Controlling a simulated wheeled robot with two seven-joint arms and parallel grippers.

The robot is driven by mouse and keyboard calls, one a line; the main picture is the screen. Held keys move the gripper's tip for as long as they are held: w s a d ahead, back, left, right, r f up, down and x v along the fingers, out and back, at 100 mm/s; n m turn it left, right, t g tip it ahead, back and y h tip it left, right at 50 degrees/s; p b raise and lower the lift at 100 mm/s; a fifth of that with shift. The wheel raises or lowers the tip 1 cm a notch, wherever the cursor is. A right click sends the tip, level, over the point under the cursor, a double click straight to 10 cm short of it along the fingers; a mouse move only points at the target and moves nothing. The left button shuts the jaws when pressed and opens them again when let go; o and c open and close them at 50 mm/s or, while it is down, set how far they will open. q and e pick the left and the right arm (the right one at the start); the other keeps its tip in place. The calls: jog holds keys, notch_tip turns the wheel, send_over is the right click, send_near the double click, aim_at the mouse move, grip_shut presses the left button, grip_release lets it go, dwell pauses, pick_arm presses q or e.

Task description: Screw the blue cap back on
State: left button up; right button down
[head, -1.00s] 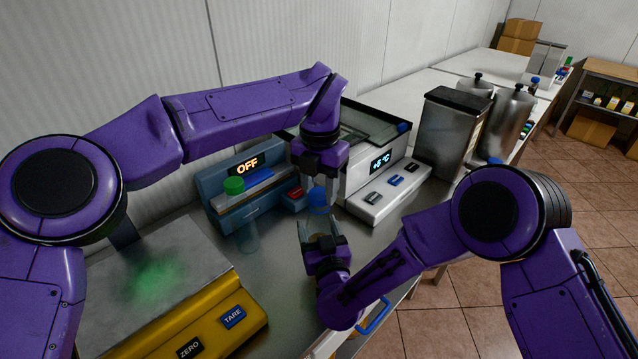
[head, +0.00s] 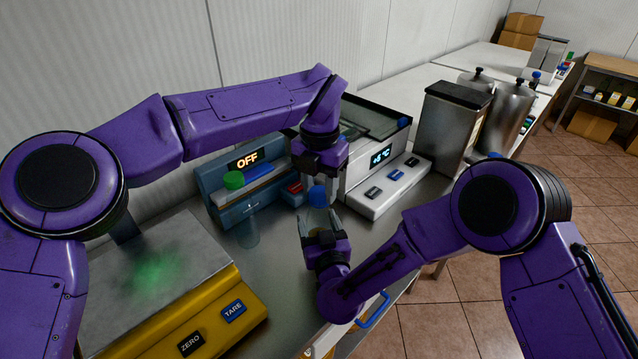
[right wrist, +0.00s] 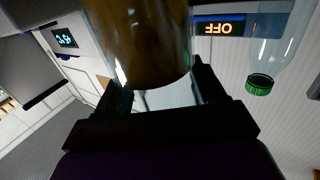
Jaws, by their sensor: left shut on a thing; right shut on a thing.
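The blue cap (head: 318,195) is between the fingertips of my left gripper (head: 320,181), which points down from above and is shut on it. My right gripper (head: 322,226) is just below, shut on a bottle. In the right wrist view the bottle (right wrist: 142,45) is large, brownish and shiny, between the dark fingers. In the head view the bottle is mostly hidden by the grippers. The cap is right above the right gripper; I cannot tell whether it touches the bottle's mouth or how far it is seated.
A green-capped clear bottle (head: 248,225) stands left of the grippers, before a blue device reading OFF (head: 243,160). A yellow scale (head: 222,318) is at front left. A white device with a temperature display (head: 381,157) and a steel container (head: 448,130) stand to the right.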

pick_arm(q)
jog(key=m, duration=0.5)
jog(key=shift+m, duration=0.4)
jog(key=m, duration=2.3)
jog(key=o, duration=1)
